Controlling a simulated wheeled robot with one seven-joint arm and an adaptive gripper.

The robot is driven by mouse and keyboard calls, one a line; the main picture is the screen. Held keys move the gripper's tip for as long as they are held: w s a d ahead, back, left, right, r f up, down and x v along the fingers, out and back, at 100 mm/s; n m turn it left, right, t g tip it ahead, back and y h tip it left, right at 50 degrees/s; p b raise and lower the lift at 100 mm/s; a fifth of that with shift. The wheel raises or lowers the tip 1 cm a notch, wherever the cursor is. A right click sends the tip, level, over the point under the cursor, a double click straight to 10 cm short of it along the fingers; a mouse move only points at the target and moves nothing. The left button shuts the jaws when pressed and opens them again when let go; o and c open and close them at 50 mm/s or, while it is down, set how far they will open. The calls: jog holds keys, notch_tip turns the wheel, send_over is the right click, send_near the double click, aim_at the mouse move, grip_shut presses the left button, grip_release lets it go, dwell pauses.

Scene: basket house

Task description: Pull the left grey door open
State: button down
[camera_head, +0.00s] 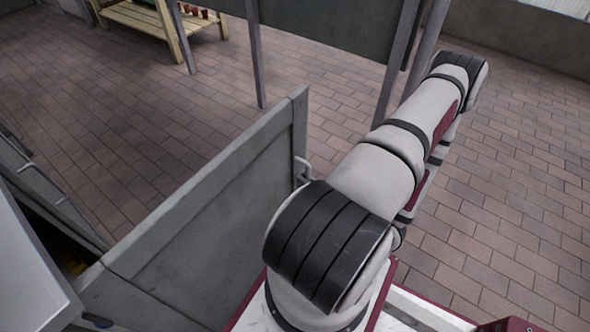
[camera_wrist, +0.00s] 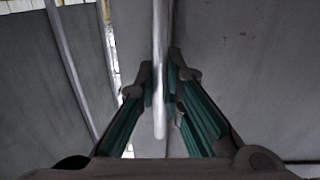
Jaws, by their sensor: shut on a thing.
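A grey door panel (camera_head: 205,215) stands swung out at a steep angle in the left half of the head view. A small pale handle (camera_head: 303,170) shows on its far end, with nothing seen gripping it there. In the wrist view my gripper (camera_wrist: 161,78) is shut on a vertical metal bar handle (camera_wrist: 160,45), one finger on each side. Grey panels (camera_wrist: 240,70) lie behind the bar. My gripper is hidden in the head view, so I cannot tell which panel the held handle belongs to.
Another grey panel with a handle (camera_head: 26,167) is at the far left. Metal posts (camera_head: 256,60) and a dark panel (camera_head: 325,25) stand at the top. A wooden bench (camera_head: 145,22) is at the back left. Brick floor (camera_head: 520,190) is clear at right.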

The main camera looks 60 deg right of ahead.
jog(key=shift+s+a+m+h, duration=0.15)
jog(key=shift+s+h, duration=0.05)
jog(key=shift+s, duration=0.4)
jog(key=shift+s+a+m+h, duration=0.1)
jog(key=shift+s+m+h, duration=0.1)
jog(key=shift+s, duration=0.4)
jog(key=c, duration=1.7)
grip_release()
jog(key=s, duration=0.4)
jog(key=s+a, duration=0.1)
jog(key=s, duration=0.2)
jog(key=s+a, duration=0.1)
jog(key=s, duration=0.3)
jog(key=shift+s+a, duration=0.1)
jog(key=shift+s, duration=0.25)
